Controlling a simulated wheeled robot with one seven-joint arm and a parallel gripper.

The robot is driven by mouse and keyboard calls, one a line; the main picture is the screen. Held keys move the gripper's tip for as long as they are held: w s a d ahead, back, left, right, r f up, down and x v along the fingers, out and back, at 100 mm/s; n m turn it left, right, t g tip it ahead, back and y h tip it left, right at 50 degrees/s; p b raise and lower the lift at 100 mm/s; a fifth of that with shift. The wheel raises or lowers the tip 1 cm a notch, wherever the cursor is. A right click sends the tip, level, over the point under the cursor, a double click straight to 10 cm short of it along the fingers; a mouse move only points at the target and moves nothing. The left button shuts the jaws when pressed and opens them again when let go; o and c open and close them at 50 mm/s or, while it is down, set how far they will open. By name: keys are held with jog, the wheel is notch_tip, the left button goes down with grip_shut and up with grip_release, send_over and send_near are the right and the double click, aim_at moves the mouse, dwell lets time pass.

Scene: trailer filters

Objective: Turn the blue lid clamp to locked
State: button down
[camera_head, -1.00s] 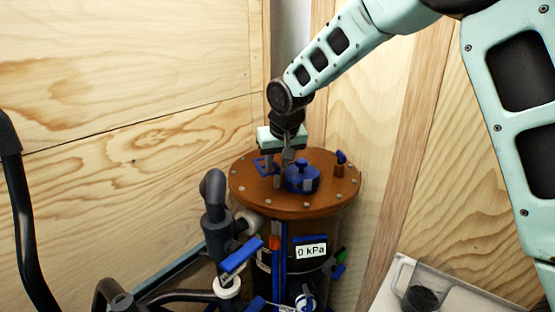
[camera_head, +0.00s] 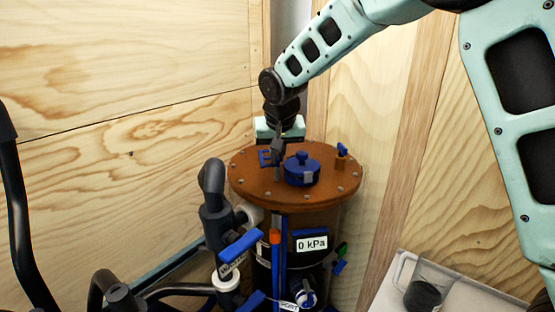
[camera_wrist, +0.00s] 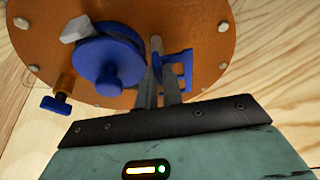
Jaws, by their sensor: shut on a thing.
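The blue lid clamp (camera_head: 265,158), a small open blue frame, is on the left of the brown round lid (camera_head: 255,188). It also shows in the wrist view (camera_wrist: 186,72), right of the fingers. My gripper (camera_head: 278,163) points down at this clamp, left of the round blue cap (camera_head: 302,172). In the wrist view my gripper (camera_wrist: 160,78) has its two grey fingers close together, with a bit of blue between them. It is shut on the clamp, though the fingers hide the exact contact. I cannot read a locked mark.
A small blue-handled valve (camera_head: 341,152) stands on the lid's right. A gauge label (camera_head: 312,244) reads 0 kPa. Black pipes (camera_head: 213,195) and a blue lever (camera_head: 241,246) crowd the front left. A clear cup (camera_head: 428,285) stands on a pale tray. Wooden walls are close behind.

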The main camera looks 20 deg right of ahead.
jog(key=m+h+b, duration=0.1)
jog(key=m, duration=0.1)
jog(key=m+b, duration=0.1)
jog(key=m, duration=0.1)
jog(key=shift+a+m+h, duration=0.15)
jog(key=shift+m+h, duration=0.15)
jog(key=shift+h, duration=0.1)
jog(key=m+g, duration=0.1)
jog(key=m, duration=0.1)
jog(key=m+g+h, duration=0.1)
jog(key=m, duration=0.2)
jog(key=shift+w+r+h, duration=0.15)
jog(key=shift+h, duration=0.15)
jog(key=m+g+p, duration=0.1)
jog(key=m+p, duration=0.1)
jog(key=m, duration=0.2)
jog(key=shift+w+m+g+p, duration=0.15)
jog(key=shift+m+g+p, duration=1.05)
jog(key=shift+m, duration=0.9)
jog(key=c, duration=1.5)
grip_release()
jog(key=shift+c, duration=0.2)
jog(key=shift+h, duration=0.3)
